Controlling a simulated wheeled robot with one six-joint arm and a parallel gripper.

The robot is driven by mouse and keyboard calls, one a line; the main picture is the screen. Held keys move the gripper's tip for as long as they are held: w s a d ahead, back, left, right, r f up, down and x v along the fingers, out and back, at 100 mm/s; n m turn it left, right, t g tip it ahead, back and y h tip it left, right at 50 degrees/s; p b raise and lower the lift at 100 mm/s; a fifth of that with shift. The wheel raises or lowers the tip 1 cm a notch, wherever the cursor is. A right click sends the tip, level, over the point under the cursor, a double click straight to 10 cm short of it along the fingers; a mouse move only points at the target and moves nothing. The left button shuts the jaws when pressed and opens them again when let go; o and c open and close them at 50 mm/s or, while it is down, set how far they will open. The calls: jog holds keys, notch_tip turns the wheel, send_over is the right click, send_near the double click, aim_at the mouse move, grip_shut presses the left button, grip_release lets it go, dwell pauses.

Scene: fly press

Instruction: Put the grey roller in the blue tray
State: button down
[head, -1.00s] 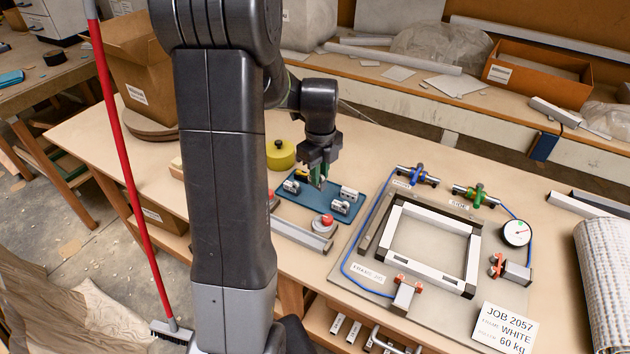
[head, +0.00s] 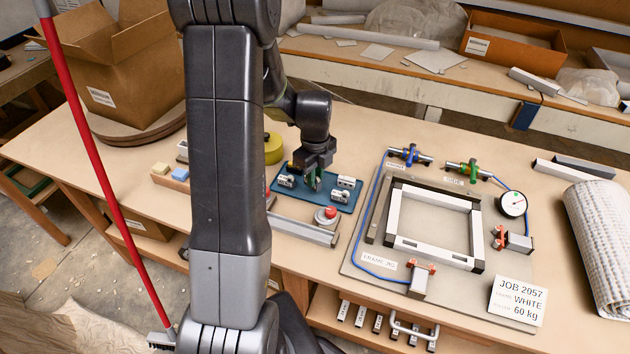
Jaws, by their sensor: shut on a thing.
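The blue tray (head: 328,201) lies flat on the bench, left of the frame jig. Several small silver pieces with white labels, such as one at its right side (head: 346,182), sit on it. My gripper (head: 314,184) points down over the middle of the tray. Its fingers are shut on a small piece that they mostly hide. I cannot make out its shape, whether it is the grey roller, or whether it touches the tray.
A white frame (head: 432,222) sits in a jig with clamps and a dial gauge (head: 513,204) to the right. A metal bar (head: 310,230) and a red-topped knob (head: 327,215) stand in front of the tray. A yellow roll (head: 273,148) is close behind its left side.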

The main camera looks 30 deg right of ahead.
jog(key=shift+f, duration=1.4)
jog(key=shift+f, duration=0.1)
jog(key=c, duration=1.3)
grip_release()
notch_tip(320, 180, up, 12)
